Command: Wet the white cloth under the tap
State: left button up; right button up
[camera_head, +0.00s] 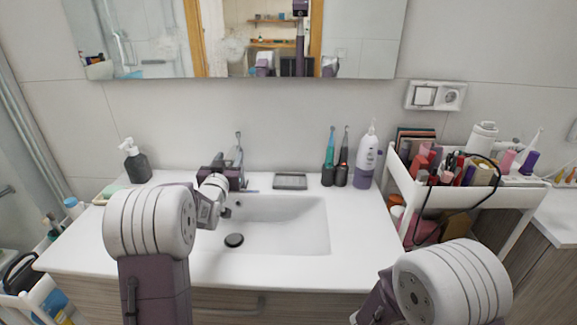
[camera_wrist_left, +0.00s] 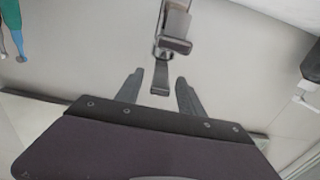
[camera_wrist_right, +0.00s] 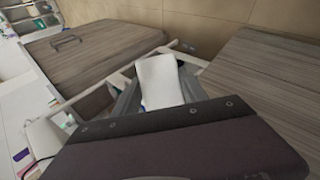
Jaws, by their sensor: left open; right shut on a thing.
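The metal tap (camera_head: 239,155) stands at the back edge of the white sink basin (camera_head: 290,222). My left gripper (camera_head: 240,180) is at the tap, partly hiding it. In the left wrist view my left gripper (camera_wrist_left: 158,82) is open, with part of the tap (camera_wrist_left: 161,72) showing between its fingers; I cannot tell whether they touch. The white cloth (camera_wrist_right: 160,82) shows in the right wrist view. My right gripper (camera_wrist_right: 157,88) is shut on it. The cloth and the right fingers are out of sight in the head view. No water is visible.
A black soap bottle (camera_head: 135,162) stands left of the tap. A grey soap dish (camera_head: 290,181), electric toothbrushes (camera_head: 328,165) and a white-and-purple bottle (camera_head: 367,160) stand along the back. A white cart (camera_head: 463,198) full of cosmetics is at the right. The basin holds only a dark drain plug (camera_head: 234,240).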

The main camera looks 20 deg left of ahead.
pick_arm(q)
grip_shut()
dwell(1.4)
